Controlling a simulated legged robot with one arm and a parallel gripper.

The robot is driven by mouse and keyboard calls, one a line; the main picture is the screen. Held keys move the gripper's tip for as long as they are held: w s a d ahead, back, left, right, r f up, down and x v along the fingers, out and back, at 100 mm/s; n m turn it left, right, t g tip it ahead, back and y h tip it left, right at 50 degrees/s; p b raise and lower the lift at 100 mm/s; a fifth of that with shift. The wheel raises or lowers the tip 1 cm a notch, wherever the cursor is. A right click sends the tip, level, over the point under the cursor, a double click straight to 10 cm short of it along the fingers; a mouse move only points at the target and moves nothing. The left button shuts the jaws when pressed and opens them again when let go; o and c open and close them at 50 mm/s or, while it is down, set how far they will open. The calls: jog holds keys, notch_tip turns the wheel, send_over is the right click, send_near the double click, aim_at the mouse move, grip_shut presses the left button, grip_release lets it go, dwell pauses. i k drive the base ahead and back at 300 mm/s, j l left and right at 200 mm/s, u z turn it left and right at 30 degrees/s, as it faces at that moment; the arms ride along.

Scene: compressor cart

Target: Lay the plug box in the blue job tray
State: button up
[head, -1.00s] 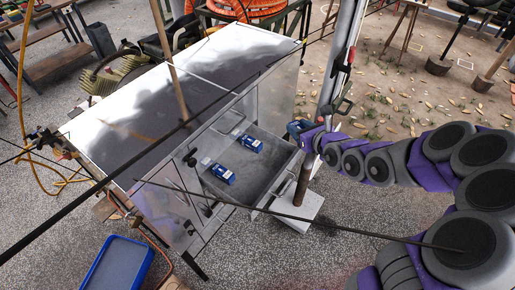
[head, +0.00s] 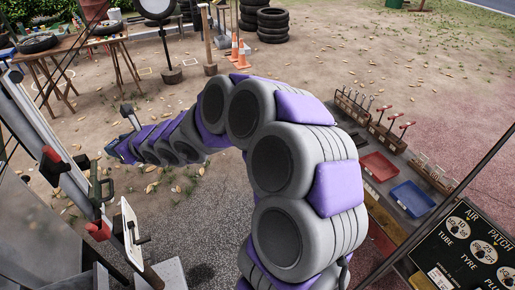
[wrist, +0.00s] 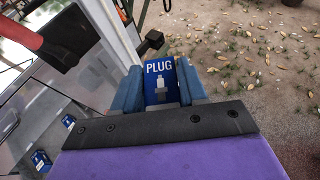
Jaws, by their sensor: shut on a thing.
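My gripper (wrist: 160,88) is shut on the plug box (wrist: 159,72), a small blue box with "PLUG" in white letters and a white bottle-like picture. The box stands between the two blue fingers in the wrist view. In the head view my gripper (head: 117,150) is at the far left end of my arm, small, and the box cannot be made out there. A blue tray (head: 412,198) lies on a bench at the right of the head view, far from my gripper. It looks empty.
A post with clamps (head: 60,165) stands close by my gripper. Other blue boxes (wrist: 41,160) lie at lower left in the wrist view. Open ground lies behind.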

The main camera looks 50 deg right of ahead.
aim_at(408, 196)
jog(key=i+l+z, duration=0.25)
jog(key=z, duration=0.2)
jog(key=i+l+z, duration=0.2)
jog(key=z, duration=3.5)
jog(key=j+z, duration=0.2)
jog(key=z, duration=0.15)
jog(key=i+j+z, duration=0.1)
jog(key=j+z, duration=0.2)
jog(key=j, duration=0.25)
